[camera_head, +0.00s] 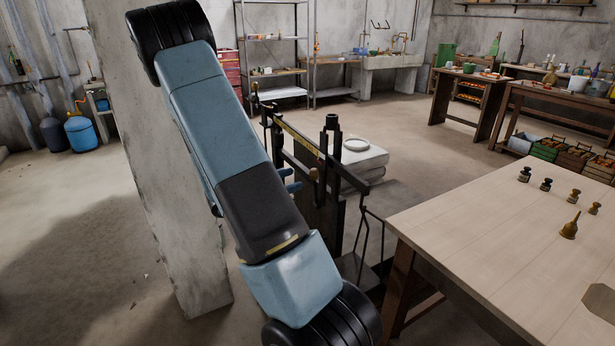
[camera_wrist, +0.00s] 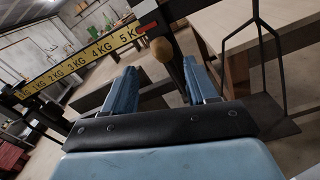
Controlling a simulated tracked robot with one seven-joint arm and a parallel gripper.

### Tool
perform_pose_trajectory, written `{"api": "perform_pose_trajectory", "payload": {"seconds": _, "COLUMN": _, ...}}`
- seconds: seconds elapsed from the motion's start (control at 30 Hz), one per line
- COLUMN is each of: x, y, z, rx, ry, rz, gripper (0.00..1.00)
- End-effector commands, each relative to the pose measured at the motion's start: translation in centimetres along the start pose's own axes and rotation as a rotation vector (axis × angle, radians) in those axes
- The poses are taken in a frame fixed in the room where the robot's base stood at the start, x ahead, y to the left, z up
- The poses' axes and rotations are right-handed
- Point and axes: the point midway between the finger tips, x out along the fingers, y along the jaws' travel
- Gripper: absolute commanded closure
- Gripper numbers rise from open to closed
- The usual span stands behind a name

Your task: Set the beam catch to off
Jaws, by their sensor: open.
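The beam scale's dark beam, with a yellow strip marked in kilograms (camera_wrist: 85,57), runs across the upper left of the wrist view. It also shows behind my arm in the head view. A round brown knob (camera_wrist: 161,50), which looks like the catch handle, hangs below the beam's right end. A small red part (camera_wrist: 148,28) sits above it. My gripper (camera_wrist: 160,68) is open, its two blue fingers on either side of the knob as seen in the picture. I cannot tell whether the knob is between the fingertips or beyond them. In the head view the fingertips (camera_head: 291,180) are beside the scale post.
A wooden table (camera_head: 480,225) with several small weights and a brass funnel-like piece (camera_head: 570,228) stands right of the scale. A concrete pillar (camera_head: 165,190) stands left, behind my arm. A thin hanger frame (camera_wrist: 258,50) is at the wrist view's right.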

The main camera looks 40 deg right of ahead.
Motion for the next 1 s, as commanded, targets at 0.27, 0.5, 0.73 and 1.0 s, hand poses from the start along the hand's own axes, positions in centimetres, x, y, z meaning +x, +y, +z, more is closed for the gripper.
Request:
{"api": "perform_pose_trajectory", "payload": {"seconds": 0.27, "x": 4.8, "y": -0.1, "z": 0.0, "rx": 0.001, "ry": 0.0, "rz": -0.003, "gripper": 0.43}}
{"api": "perform_pose_trajectory", "payload": {"seconds": 0.5, "x": 7.1, "y": 0.0, "z": 0.0, "rx": 0.001, "ry": 0.0, "rz": 0.0, "gripper": 0.43}}
{"api": "perform_pose_trajectory", "payload": {"seconds": 0.73, "x": 7.6, "y": 0.0, "z": 0.0, "rx": 0.001, "ry": 0.001, "rz": 0.001, "gripper": 0.43}}
{"api": "perform_pose_trajectory", "payload": {"seconds": 1.0, "x": 7.5, "y": 0.0, "z": 0.0, "rx": 0.001, "ry": 0.001, "rz": 0.001, "gripper": 0.53}}
